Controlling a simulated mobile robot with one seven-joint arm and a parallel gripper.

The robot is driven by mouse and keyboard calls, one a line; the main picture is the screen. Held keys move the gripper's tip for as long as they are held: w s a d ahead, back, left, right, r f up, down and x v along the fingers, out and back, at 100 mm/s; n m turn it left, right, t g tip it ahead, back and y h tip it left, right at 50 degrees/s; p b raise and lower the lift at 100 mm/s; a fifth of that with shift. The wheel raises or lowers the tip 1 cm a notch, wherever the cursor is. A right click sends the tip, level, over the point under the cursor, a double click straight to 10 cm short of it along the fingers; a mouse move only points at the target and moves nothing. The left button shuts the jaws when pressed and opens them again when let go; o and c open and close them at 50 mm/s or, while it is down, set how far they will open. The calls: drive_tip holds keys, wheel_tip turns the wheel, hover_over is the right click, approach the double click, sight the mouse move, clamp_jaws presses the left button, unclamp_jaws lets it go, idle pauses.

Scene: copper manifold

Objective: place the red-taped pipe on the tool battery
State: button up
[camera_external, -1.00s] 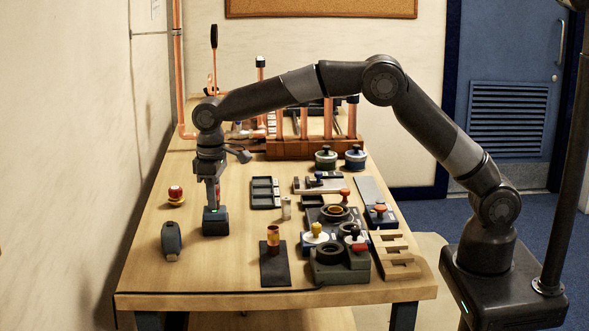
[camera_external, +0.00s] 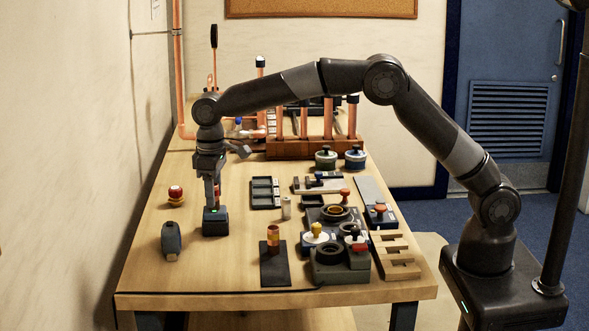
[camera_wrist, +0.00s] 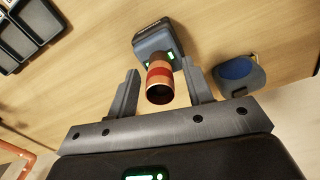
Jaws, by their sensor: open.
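The red-taped pipe (camera_wrist: 159,82) is a short copper tube with a red band. In the wrist view it stands on the tool battery (camera_wrist: 155,37), a dark block with green lights. In the external view the battery (camera_external: 215,222) sits on the left half of the bench, and the pipe (camera_external: 217,190) is partly hidden by my fingers. My gripper (camera_wrist: 158,67) is open, with one finger on each side of the pipe and gaps visible between. It points down above the battery (camera_external: 212,188).
A dark tool with a blue face (camera_wrist: 238,74) lies near the battery. A red-topped button (camera_external: 175,195) stands behind it to the left. A black tray (camera_external: 265,192) and a banded cylinder (camera_external: 273,238) on a dark mat lie to the right.

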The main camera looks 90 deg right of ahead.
wheel_tip(320, 180, up, 10)
drive_tip(key=shift+r, duration=0.25)
drive_tip(key=shift+s+a+r, duration=0.1)
drive_tip(key=shift+s+r, duration=0.2)
drive_tip(key=shift+r, duration=0.2)
drive_tip(key=s+a+r+n+t, duration=0.1)
drive_tip(key=s+a+r, duration=0.3)
drive_tip(key=s, duration=0.7)
drive_tip(key=s+a+r+t, duration=0.2)
drive_tip(key=s+r, duration=0.3)
drive_tip(key=s, duration=0.5)
drive_tip(key=s+a+f+t, duration=0.1)
drive_tip(key=s+f, duration=0.2)
drive_tip(key=s, duration=0.4)
drive_tip(key=s+a+f, duration=0.1)
drive_tip(key=s+f, duration=0.2)
drive_tip(key=s, duration=0.5)
drive_tip(key=s+f+n+t, duration=0.1)
drive_tip(key=s+f, duration=0.2)
drive_tip(key=s, duration=0.5)
drive_tip(key=shift+s+a+f+t, duration=0.2)
drive_tip(key=shift+a+f+t, duration=0.1)
drive_tip(key=shift+a+f, duration=0.1)
